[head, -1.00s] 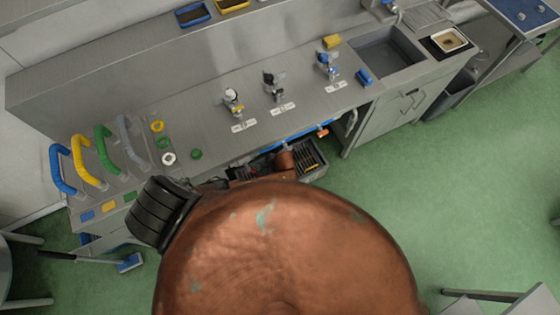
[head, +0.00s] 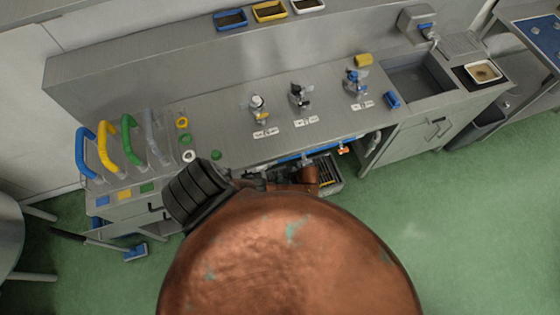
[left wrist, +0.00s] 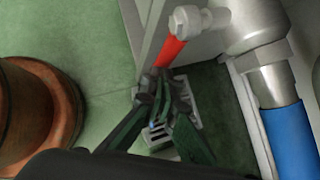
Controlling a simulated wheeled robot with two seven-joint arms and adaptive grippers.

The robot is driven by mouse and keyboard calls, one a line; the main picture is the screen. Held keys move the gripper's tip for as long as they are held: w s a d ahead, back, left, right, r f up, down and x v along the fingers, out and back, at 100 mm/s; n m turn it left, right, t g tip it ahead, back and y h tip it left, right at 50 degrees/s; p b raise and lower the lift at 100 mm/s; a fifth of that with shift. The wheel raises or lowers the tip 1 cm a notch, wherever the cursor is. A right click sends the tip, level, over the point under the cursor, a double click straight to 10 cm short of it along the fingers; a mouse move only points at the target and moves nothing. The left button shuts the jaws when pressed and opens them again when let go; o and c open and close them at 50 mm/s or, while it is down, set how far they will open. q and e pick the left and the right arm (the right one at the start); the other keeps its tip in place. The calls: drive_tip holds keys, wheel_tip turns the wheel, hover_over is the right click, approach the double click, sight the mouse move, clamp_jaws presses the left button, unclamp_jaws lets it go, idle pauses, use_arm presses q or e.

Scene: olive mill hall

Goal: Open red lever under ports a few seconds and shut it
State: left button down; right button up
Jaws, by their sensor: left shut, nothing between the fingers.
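In the left wrist view a red lever (left wrist: 171,50) hangs at a slant from a grey metal fitting (left wrist: 198,20). My left gripper (left wrist: 167,82) is shut and empty, its dark fingertips close to the lever's lower end. I cannot tell whether they touch it. In the head view a small orange-red piece (head: 343,149) shows under the counter's front edge; I cannot tell if it is the same lever. Several taps stand on the counter, one with a blue handle (head: 354,76). My right gripper is in neither view.
A large pipe with a blue sleeve (left wrist: 290,135) stands right of the fingers. A floor grate (left wrist: 158,137) lies below. In the head view an open crate (head: 329,186) sits under the counter (head: 225,125). Green floor (head: 450,200) is clear at right.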

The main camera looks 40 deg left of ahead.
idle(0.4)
use_arm(q)
drive_tip(key=w+d+r, duration=0.6)
drive_tip(key=d+r, duration=0.1)
drive_tip(key=d, duration=0.2)
drive_tip(key=shift+r+p, duration=0.2)
drive_tip(key=shift+p, duration=0.1)
